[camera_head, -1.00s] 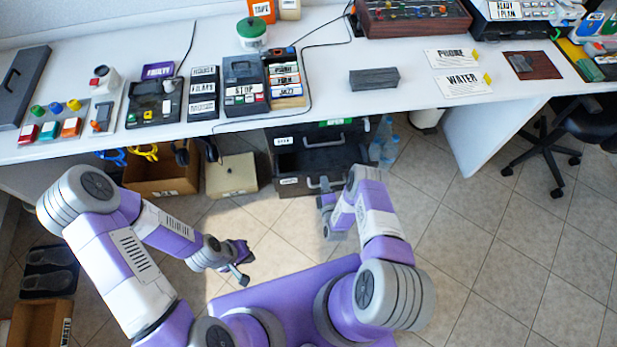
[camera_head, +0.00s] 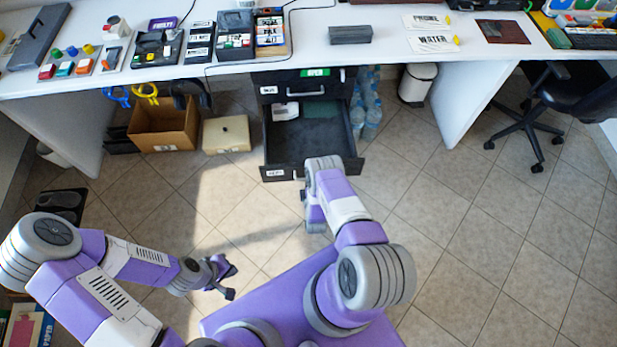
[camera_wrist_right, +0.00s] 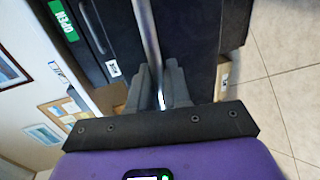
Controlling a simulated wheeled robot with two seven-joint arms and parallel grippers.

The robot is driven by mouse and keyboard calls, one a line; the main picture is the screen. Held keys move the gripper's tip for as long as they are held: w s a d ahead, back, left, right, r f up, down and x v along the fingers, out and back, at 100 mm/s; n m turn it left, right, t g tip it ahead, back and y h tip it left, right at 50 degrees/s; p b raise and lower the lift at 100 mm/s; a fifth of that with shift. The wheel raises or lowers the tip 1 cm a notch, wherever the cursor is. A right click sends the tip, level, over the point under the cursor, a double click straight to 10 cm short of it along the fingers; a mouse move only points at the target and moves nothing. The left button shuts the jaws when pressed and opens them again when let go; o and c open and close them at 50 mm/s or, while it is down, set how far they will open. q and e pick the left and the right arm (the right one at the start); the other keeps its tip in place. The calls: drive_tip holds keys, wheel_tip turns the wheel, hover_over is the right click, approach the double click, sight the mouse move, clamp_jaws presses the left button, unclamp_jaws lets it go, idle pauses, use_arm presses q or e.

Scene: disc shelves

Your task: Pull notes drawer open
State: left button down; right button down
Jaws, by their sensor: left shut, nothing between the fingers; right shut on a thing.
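A dark drawer (camera_head: 286,158) of the cabinet under the desk stands pulled well out. A white item (camera_head: 285,110) and a flat greenish item (camera_head: 321,110) lie at its back; its front floor is bare. The small white label on its front is too small to read in the head view. My right gripper (camera_wrist_right: 158,75) is shut on the metal bar handle (camera_wrist_right: 149,38) at the drawer front. In the head view my right wrist hides its fingers. My left gripper (camera_head: 228,279) is shut and empty, low over the floor, away from the cabinet.
The upper drawer (camera_head: 298,86) with a green sign is shut. A cardboard box (camera_head: 163,141) and a beige box (camera_head: 226,135) stand left of the cabinet. Water bottles (camera_head: 372,110) and a white bin (camera_head: 416,84) stand right. The tiled floor in front is clear.

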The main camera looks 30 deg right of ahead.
drive_tip(key=shift+s, duration=0.2)
drive_tip(key=c, duration=1.3)
unclamp_jaws()
drive_tip(key=shift+c, duration=0.2)
drive_tip(key=shift+a, duration=0.1)
drive_tip(key=p+v, duration=0.2)
drive_tip(key=v, duration=0.5)
drive_tip(key=shift+s+p, duration=0.25)
drive_tip(key=shift+p, duration=0.05)
drive_tip(key=shift+a+r, duration=0.1)
